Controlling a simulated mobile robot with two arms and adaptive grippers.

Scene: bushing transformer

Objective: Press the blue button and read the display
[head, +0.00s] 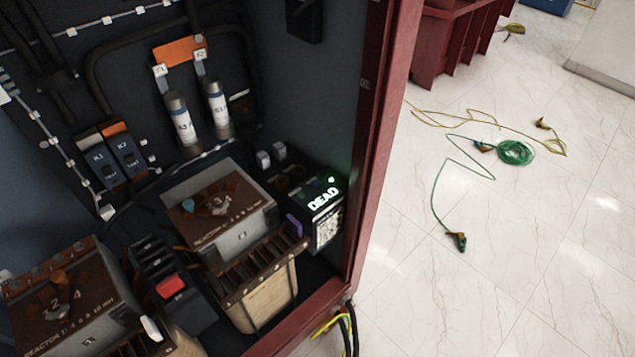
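A small black box with a lit display (323,199) stands at the right inside the open cabinet. The display shows the white letters "DEAD". A green light (331,180) glows on the box just above the letters. I cannot clearly make out a blue button on this box. A purple part (294,224) stands between that reactor and the box. Neither of my grippers is in view.
The cabinet's red frame (377,150) rises close to the right of the box. A second reactor (65,300) and a red switch (170,287) are at lower left. Outside, green (515,152) and yellow cables lie on the pale tiled floor, which is otherwise largely clear.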

